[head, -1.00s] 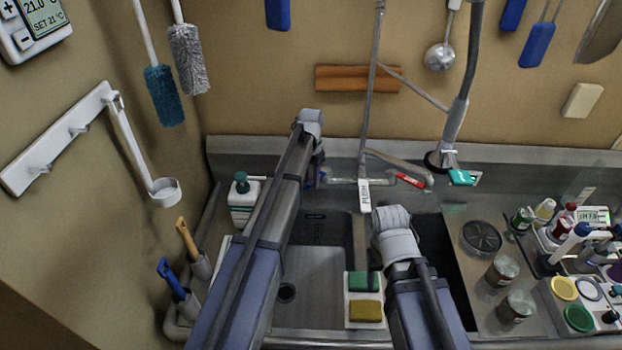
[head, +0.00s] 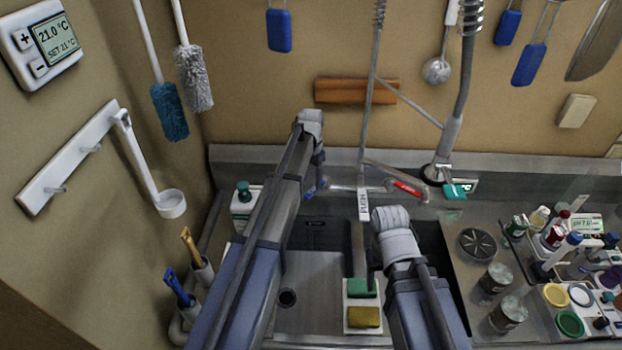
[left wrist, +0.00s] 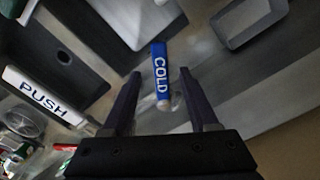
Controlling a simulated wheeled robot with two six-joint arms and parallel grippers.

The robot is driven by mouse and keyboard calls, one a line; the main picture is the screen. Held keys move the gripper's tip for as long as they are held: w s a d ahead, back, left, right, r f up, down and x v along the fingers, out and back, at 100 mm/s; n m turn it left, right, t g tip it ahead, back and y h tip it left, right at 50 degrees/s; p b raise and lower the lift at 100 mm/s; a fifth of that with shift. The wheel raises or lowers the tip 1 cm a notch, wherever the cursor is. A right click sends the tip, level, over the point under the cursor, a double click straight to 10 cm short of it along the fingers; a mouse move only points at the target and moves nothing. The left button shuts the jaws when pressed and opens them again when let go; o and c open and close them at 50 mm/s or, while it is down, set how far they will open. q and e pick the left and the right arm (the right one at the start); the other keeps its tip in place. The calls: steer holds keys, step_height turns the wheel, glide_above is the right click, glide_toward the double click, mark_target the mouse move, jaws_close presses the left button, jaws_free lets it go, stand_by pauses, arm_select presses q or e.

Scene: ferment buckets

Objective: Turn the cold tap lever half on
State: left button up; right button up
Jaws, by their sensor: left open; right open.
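The cold tap lever is a blue bar marked COLD (left wrist: 160,72) in the left wrist view. My left gripper (left wrist: 161,76) is open, with one dark finger on each side of the lever. The lever lies between the fingertips, with a gap visible on both sides. In the head view my left gripper (head: 317,180) hangs at the left end of the tap behind the sink, and only a little blue shows there. The red lever (head: 407,188) is on the tap's right side. My right gripper is hidden; only my right arm shows, over the sink.
A PUSH-labelled part (head: 363,204) stands between the levers, and a spray hose (head: 449,135) rises at the right. A soap bottle (head: 243,205) stands left of my left arm. A holder with green and yellow sponges (head: 350,328) is at the sink front. Jars (head: 508,313) stand right.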

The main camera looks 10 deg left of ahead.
mark_target(312, 192)
arm_select(q)
step_height(312, 192, up, 4)
steer(key=p, duration=0.2)
steer(key=shift+f+p, duration=0.1)
steer(key=shift+p, duration=0.25)
arm_select(e)
step_height(312, 192, up, 4)
steer(key=shift+f, duration=0.1)
arm_select(q)
steer(key=shift+f, duration=0.1)
steer(key=shift+s+d+f, duration=0.1)
steer(key=shift+s+d, duration=0.05)
arm_select(e)
step_height(312, 192, down, 14)
steer(key=b, duration=1.3)
steer(key=shift+r+b, duration=0.2)
steer(key=shift+b, duration=0.1)
arm_select(q)
steer(key=s+d+f, duration=0.4)
steer(key=s, duration=0.6)
steer(key=s+d+f, duration=0.4)
steer(key=s+d, duration=0.1)
steer(key=s, duration=0.5)
steer(key=s+d+f+y, duration=0.1)
steer(key=s+d+f, duration=0.3)
steer(key=s, duration=0.7)
steer(key=shift+d+f+n, duration=0.3)
steer(key=shift+f+n, duration=0.1)
steer(key=shift+f, duration=0.1)
